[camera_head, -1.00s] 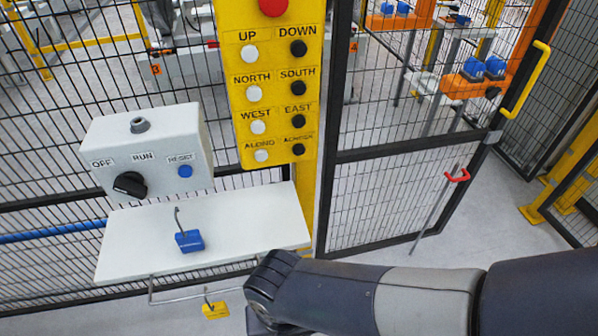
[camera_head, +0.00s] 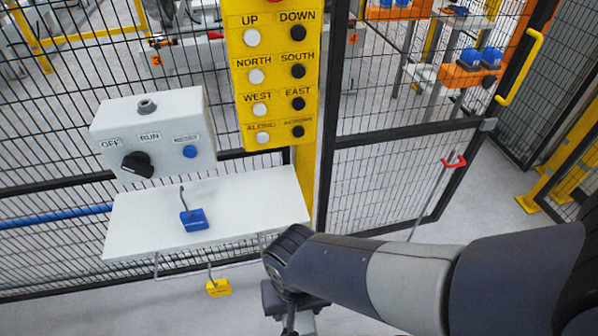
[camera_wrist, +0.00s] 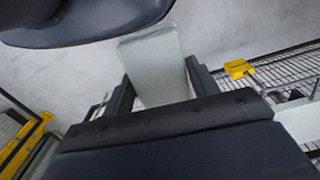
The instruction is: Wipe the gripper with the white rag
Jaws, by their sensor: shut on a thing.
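The white rag (camera_wrist: 156,65) shows in the wrist view as a pale, flat-sided piece between the two dark fingers of my gripper (camera_wrist: 163,88). My gripper is shut on it. In the head view my gripper (camera_head: 294,318) hangs at the bottom edge, just right of and below the white shelf; its fingers and the rag are cut off there.
Above are a grey switch box (camera_head: 170,120) and a yellow button panel (camera_head: 277,90). Mesh fencing runs behind; a gate with a yellow handle (camera_head: 523,72) is right.

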